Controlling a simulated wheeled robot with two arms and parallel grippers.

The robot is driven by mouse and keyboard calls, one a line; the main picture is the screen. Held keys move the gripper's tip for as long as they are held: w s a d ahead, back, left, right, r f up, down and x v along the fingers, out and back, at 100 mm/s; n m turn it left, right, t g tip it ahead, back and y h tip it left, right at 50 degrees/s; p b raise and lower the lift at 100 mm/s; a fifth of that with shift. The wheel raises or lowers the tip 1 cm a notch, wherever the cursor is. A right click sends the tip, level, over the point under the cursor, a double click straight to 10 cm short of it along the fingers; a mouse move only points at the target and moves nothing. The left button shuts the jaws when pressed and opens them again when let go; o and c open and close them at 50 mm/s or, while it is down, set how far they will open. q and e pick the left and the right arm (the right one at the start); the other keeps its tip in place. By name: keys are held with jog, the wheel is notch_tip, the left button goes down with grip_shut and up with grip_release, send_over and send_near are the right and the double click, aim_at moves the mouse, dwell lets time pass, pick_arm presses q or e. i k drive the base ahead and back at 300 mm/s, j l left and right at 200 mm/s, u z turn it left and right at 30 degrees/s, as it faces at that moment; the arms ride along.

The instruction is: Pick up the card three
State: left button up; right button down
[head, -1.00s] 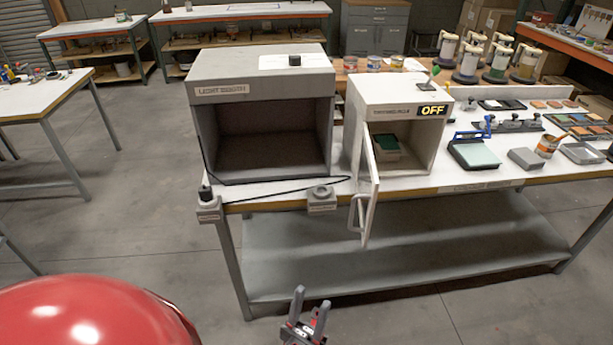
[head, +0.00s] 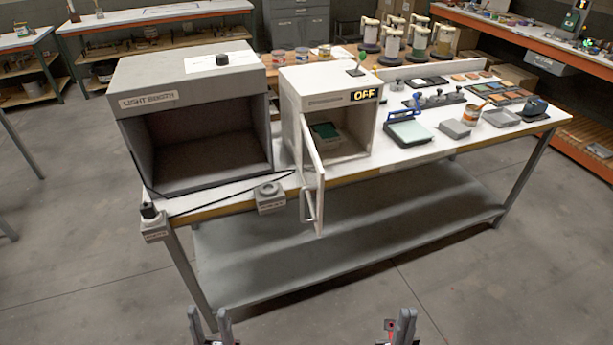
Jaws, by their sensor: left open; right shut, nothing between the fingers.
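A dark green card (head: 325,131) lies on a pale block inside the white drying box (head: 291,101), whose door (head: 312,180) stands open toward me. No number is legible on the card, so I cannot tell whether it is card three. My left gripper (head: 210,328) is at the bottom edge of the view, open and empty, in front of the bench and well away from the card. My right gripper (head: 398,328) is at the bottom edge further right, shut and empty. Only the finger ends of both show.
The grey light booth (head: 190,82) stands left of the drying box. A grey fixture (head: 270,198) and a small black-topped box (head: 152,222) sit at the bench's front edge, with a cable.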

aim_at(327, 133)
jog(key=l+u, duration=0.6)
jog(key=l, duration=0.15)
jog(key=i+l+u, duration=0.55)
jog(key=i+j, duration=0.1)
jog(key=i, duration=0.05)
